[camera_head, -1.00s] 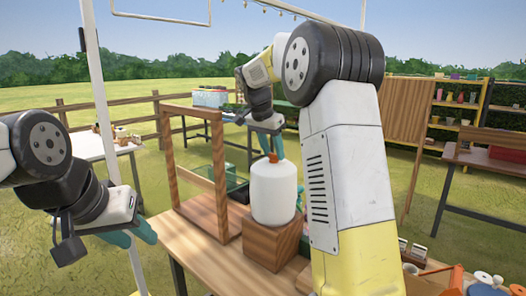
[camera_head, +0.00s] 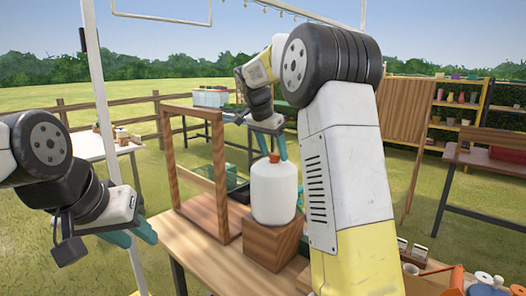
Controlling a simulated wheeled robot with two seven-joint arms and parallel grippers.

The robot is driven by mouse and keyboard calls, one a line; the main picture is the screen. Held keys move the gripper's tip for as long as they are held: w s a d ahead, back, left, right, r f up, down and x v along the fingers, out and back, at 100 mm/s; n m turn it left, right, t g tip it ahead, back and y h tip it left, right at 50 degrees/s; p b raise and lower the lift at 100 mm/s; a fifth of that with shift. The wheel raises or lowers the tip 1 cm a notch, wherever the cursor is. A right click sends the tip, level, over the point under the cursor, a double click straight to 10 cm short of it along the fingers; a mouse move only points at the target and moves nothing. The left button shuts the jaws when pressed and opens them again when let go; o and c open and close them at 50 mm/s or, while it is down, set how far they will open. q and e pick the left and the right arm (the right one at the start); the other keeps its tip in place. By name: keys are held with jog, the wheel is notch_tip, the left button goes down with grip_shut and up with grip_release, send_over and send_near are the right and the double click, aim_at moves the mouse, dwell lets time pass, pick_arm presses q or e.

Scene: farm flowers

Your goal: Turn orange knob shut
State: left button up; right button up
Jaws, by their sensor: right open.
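The orange knob (camera_head: 273,157) sits on top of a white rounded tank (camera_head: 273,192). The tank stands upright on a wooden block (camera_head: 272,242) on the table. My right gripper (camera_head: 272,146) is above the tank, pointing down, with its teal fingers open and spread just over the knob. One finger is on each side of the knob's top; I cannot tell whether they touch it. My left gripper (camera_head: 136,234) is at the lower left, away from the tank; its teal fingers show, but their gap is unclear.
A wooden frame (camera_head: 215,165) stands on the table (camera_head: 203,255) left of the tank. My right arm hides much of the table's right side. Small pots and spools (camera_head: 484,283) lie at the lower right. The front left of the table is clear.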

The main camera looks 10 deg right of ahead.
jog(key=v, duration=0.7)
jog(key=shift+r, duration=0.35)
jog(key=shift+s+a, duration=0.15)
